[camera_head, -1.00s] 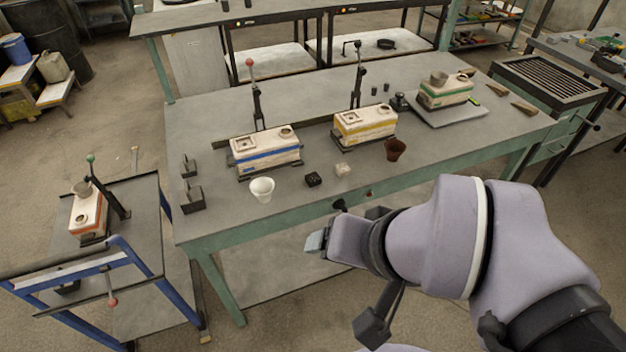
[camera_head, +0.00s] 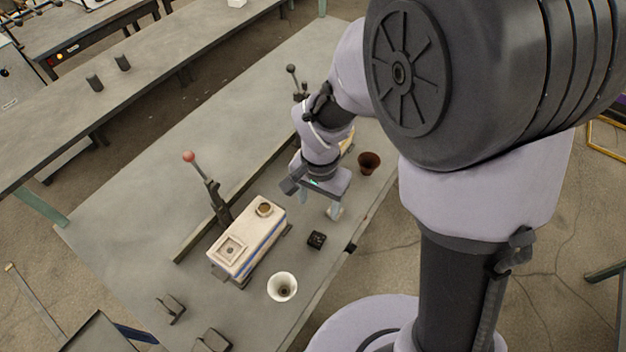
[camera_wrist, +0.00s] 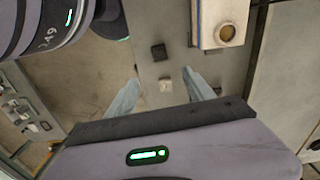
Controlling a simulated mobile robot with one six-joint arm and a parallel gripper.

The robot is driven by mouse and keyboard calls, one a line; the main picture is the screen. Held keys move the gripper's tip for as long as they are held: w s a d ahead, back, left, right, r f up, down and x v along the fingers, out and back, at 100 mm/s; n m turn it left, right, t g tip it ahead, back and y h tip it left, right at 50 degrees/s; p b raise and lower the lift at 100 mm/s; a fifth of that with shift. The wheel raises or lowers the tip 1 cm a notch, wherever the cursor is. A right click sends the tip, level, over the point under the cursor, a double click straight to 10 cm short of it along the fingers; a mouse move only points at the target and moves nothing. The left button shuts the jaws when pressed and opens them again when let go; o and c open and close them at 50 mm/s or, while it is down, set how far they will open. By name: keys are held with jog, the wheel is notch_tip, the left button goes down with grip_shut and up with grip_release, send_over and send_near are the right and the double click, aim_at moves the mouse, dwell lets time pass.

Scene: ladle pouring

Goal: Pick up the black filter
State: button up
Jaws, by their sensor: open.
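The black filter (camera_head: 317,240) is a small dark block on the workbench, between the blue-striped mold box and the bench's front edge. It also shows in the wrist view (camera_wrist: 158,51), beyond my fingertips and above a pale filter (camera_wrist: 166,86). My gripper (camera_head: 318,204) is open, with its two pale fingers pointing down above the bench. In the wrist view my gripper (camera_wrist: 161,77) has the pale filter in the gap between its fingertips, with the black filter farther off. Nothing is held. In the head view the pale filter is hard to tell from my finger.
The blue-striped mold box (camera_head: 240,245) stands left of the black filter, with a red-knobbed lever (camera_head: 215,200) behind it. A white cup (camera_head: 282,287) is nearby in front. A brown cup (camera_head: 369,163) stands right of my gripper. Bench (camera_head: 130,215) at left is largely clear.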

jog(key=b, duration=0.4)
send_over(317, 237)
jog(key=f, duration=1.1)
jog(key=shift+s+d+f, duration=0.1)
jog(key=shift+d+f, duration=0.05)
jog(key=shift+d, duration=0.1)
jog(key=f, duration=0.2)
jog(key=f+b, duration=0.1)
jog(key=f, duration=0.1)
jog(key=f+b, duration=0.1)
jog(key=f, duration=0.1)
jog(key=shift+a+f, duration=0.1)
jog(key=shift+a, duration=0.15)
jog(key=shift+c, duration=0.9)
grip_shut()
